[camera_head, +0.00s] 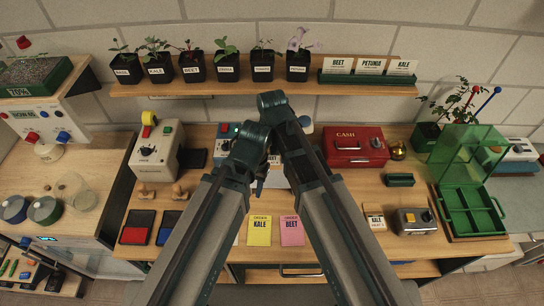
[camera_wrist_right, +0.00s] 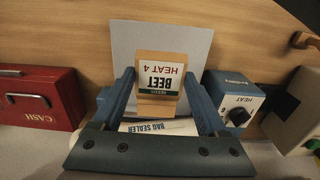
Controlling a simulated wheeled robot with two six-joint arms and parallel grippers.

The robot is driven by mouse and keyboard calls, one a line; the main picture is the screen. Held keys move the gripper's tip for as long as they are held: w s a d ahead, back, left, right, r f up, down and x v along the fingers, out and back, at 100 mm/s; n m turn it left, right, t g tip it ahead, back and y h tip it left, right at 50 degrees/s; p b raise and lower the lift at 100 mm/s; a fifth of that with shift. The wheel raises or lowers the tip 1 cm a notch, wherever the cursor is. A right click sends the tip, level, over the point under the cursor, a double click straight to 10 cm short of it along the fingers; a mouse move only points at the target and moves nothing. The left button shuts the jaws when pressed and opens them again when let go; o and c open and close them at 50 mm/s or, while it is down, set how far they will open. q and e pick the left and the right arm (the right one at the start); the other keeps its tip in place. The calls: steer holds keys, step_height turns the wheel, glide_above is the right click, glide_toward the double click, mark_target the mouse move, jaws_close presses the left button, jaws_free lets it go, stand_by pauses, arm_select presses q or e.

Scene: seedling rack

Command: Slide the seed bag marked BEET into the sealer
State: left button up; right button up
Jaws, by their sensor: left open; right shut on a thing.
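The brown seed bag marked BEET, HEAT 4 (camera_wrist_right: 162,60), is between the fingers of my right gripper (camera_wrist_right: 159,78) in the right wrist view, and the gripper is shut on it. The bag sealer (camera_wrist_right: 168,127) shows its label just below the bag, and its blue-grey HEAT box with a black knob (camera_wrist_right: 236,100) is on the right. I cannot tell whether the bag touches the sealer or is in its slot. In the head view the sealer (camera_head: 224,147) is mostly hidden behind my arms. My left gripper (camera_head: 261,183) is open there, partly hidden.
A yellow KALE card (camera_head: 259,231) and a pink BEET card (camera_head: 291,231) lie at the table front. A brown KALE bag (camera_head: 374,217) stands beside a grey device (camera_head: 414,221). A red cash box (camera_head: 355,147) is behind, and a green divided tray (camera_head: 468,211) is at right.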

mark_target(272, 163)
steer(key=shift+w+f+b, duration=0.25)
steer(key=shift+f+b, duration=0.65)
steer(key=shift+f, duration=0.05)
steer(key=shift+w+f+b, duration=0.2)
steer(key=shift+f+b, duration=0.65)
steer(key=shift+f, duration=0.05)
steer(key=shift+w+f+b, duration=0.25)
steer(key=shift+f+b, duration=0.65)
steer(key=shift+f, duration=0.05)
arm_select(q)
step_height(272, 163, down, 6)
steer(key=shift+f+b, duration=0.1)
steer(key=shift+b, duration=0.2)
arm_select(e)
steer(key=shift+w+f, duration=0.25)
steer(key=shift+w, duration=2.05)
steer(key=o, duration=1.2)
arm_select(q)
steer(key=shift+r, duration=0.2)
arm_select(e)
steer(key=shift+o, duration=0.2)
steer(key=shift+r, duration=0.15)
